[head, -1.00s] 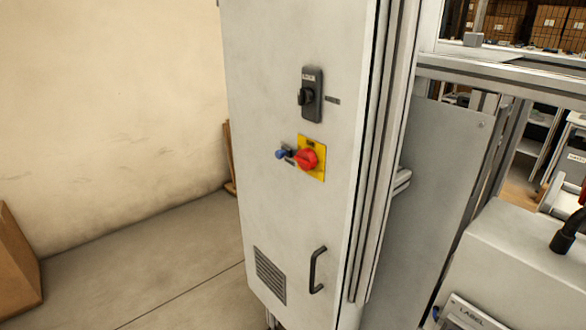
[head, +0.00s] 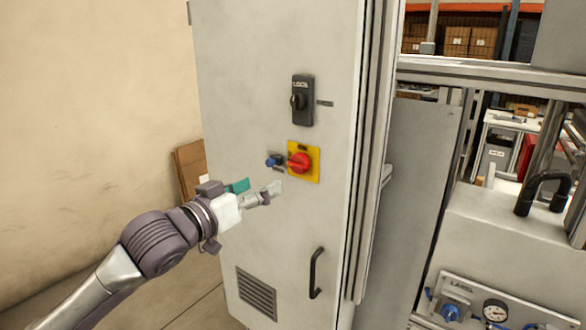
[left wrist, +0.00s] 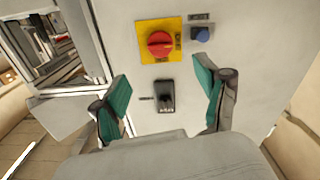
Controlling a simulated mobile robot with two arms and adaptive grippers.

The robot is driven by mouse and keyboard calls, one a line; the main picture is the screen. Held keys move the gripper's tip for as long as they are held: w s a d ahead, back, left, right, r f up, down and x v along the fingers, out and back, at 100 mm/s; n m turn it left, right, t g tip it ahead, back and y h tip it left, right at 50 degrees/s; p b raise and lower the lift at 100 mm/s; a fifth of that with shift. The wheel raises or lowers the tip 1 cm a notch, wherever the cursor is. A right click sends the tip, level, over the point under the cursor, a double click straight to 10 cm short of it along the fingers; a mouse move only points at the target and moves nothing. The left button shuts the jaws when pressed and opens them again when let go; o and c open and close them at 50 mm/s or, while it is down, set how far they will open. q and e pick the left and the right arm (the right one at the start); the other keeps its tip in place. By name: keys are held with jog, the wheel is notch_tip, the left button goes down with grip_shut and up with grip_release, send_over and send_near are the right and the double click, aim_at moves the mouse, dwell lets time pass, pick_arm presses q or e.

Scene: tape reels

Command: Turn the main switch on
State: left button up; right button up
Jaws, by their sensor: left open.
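A red rotary switch (head: 299,162) on a yellow plate (head: 311,164) sits on the front of a tall pale cabinet and looks like the main switch. Its handle looks roughly horizontal. My left gripper (head: 257,189) is open and empty, below and left of the switch in the head view, apparently in front of the panel. In the left wrist view, which shows the panel upside down, the red switch (left wrist: 158,43) appears above and beyond the open left gripper (left wrist: 161,82). My right gripper is out of view.
A blue knob (head: 272,161) is left of the red switch. A black rotary switch (head: 301,101) is above it. A black door handle (head: 316,272) and a vent (head: 257,292) are lower on the cabinet (head: 230,70). A machine with a gauge (head: 495,311) is at right.

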aim_at(295, 166)
pick_arm(q)
jog(key=p+x, duration=0.2)
jog(key=x, duration=0.9)
jog(key=shift+w+d, duration=0.1)
jog(key=shift+w, duration=0.05)
jog(key=shift+w+d, duration=0.25)
jog(key=shift+w, duration=0.1)
jog(key=c, duration=1.2)
jog(key=shift+o, duration=0.2)
jog(key=shift+p, duration=0.3)
